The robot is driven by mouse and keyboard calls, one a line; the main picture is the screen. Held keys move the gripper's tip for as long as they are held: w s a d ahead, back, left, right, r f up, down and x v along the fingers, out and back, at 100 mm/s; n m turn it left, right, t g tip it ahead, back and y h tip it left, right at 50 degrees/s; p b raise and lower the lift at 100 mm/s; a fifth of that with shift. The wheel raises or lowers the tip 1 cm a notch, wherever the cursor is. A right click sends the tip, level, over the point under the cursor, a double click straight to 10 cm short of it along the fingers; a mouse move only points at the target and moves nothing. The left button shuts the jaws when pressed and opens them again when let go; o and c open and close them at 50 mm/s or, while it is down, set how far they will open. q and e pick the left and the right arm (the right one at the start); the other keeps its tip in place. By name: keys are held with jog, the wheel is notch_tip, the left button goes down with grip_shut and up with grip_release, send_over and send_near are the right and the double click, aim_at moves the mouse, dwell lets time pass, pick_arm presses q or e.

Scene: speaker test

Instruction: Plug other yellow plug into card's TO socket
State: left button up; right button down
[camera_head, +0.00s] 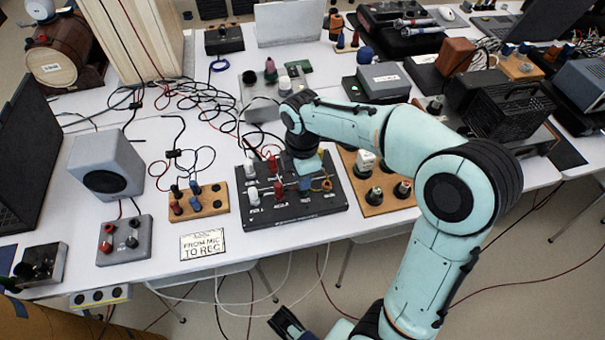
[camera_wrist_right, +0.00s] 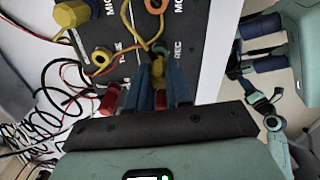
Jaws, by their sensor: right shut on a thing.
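A card (camera_head: 202,244) reading FROM MIC TO REC lies at the table's front edge. A dark mixer box (camera_head: 259,216) with labelled sockets stands right of it. In the wrist view, one yellow plug (camera_wrist_right: 72,14) sits in a socket at the upper left. My right gripper (camera_wrist_right: 158,85) is over the box, its blue fingers shut on the other yellow plug (camera_wrist_right: 157,72). The green-ringed socket (camera_wrist_right: 163,47) beside the REC label is just beyond this plug; whether the plug has entered it I cannot tell. What seems my left gripper (camera_head: 287,322) is at the bottom; its jaws are unclear.
White plugs (camera_head: 253,196) and red plugs (camera_head: 280,190) stand on the box, close to my gripper. A wooden socket block (camera_head: 199,203) is to its left, another (camera_head: 376,205) to its right. Loose black cables (camera_head: 200,95) cover the table behind. A speaker (camera_head: 107,172) stands left.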

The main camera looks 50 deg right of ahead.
pick_arm(q)
jog(key=shift+f+b, duration=0.55)
jog(key=shift+f, duration=0.1)
pick_arm(e)
jog(key=shift+f, duration=0.9)
jog(key=c, duration=1)
grip_release()
jog(key=shift+o, duration=0.2)
jog(key=shift+r, duration=0.3)
jog(key=shift+r+p, duration=1.2)
jog(key=shift+p, duration=0.15)
jog(key=shift+r+p, duration=2.15)
jog(key=shift+r, duration=0.2)
pick_arm(q)
jog(key=s+r+g, duration=0.1)
jog(key=s+r, duration=0.2)
jog(key=r, duration=0.3)
jog(key=shift+s+d, duration=0.15)
jog(key=shift+d, duration=0.15)
